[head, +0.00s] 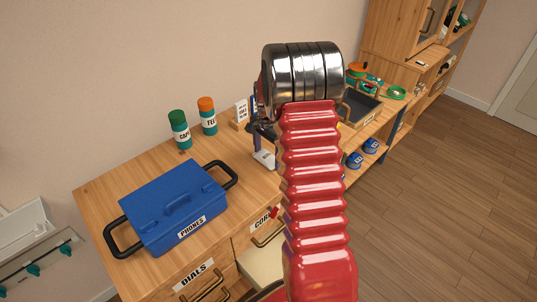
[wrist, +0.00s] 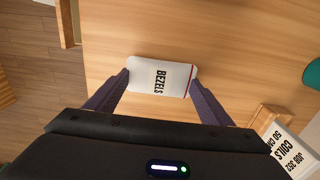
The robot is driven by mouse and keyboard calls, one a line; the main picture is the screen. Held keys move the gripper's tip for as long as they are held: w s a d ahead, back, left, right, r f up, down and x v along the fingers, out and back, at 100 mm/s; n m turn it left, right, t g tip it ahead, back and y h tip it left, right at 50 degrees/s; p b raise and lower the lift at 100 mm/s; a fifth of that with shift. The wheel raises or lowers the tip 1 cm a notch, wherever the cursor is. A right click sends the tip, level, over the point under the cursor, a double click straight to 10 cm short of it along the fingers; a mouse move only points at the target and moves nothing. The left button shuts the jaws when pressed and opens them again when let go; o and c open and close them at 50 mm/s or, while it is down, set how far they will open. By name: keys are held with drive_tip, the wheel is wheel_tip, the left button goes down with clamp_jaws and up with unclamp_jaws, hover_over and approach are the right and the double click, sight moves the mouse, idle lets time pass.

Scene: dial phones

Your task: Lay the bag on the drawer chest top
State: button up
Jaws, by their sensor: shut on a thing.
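The bag (wrist: 160,78) is a small white packet with a red stripe, labelled BEZELS. In the wrist view it sits between the two fingertips of my gripper (wrist: 159,80), which is shut on it. In the head view the bag (head: 264,159) shows at my gripper (head: 262,146), partly hidden behind my red arm. The drawer chest top (head: 243,180) is light wood, and it lies under the bag in the wrist view (wrist: 225,35). I cannot tell whether the bag touches the top or hangs just above it.
A blue PHONES toolbox (head: 175,205) stands on the left of the top. A green-capped bottle (head: 180,130) and an orange-capped bottle (head: 208,116) stand behind it. A COILS sign (wrist: 290,150) is near my gripper. A dark tray (head: 360,106) is to the right. An open drawer (head: 262,270) juts out front.

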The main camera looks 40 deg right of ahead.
sight(267, 155)
drive_tip(key=shift+f, duration=0.15)
drive_tip(key=o, duration=1)
drive_tip(key=shift+o, duration=0.2)
wheel_tip(267, 155, up, 12)
idle(0.6)
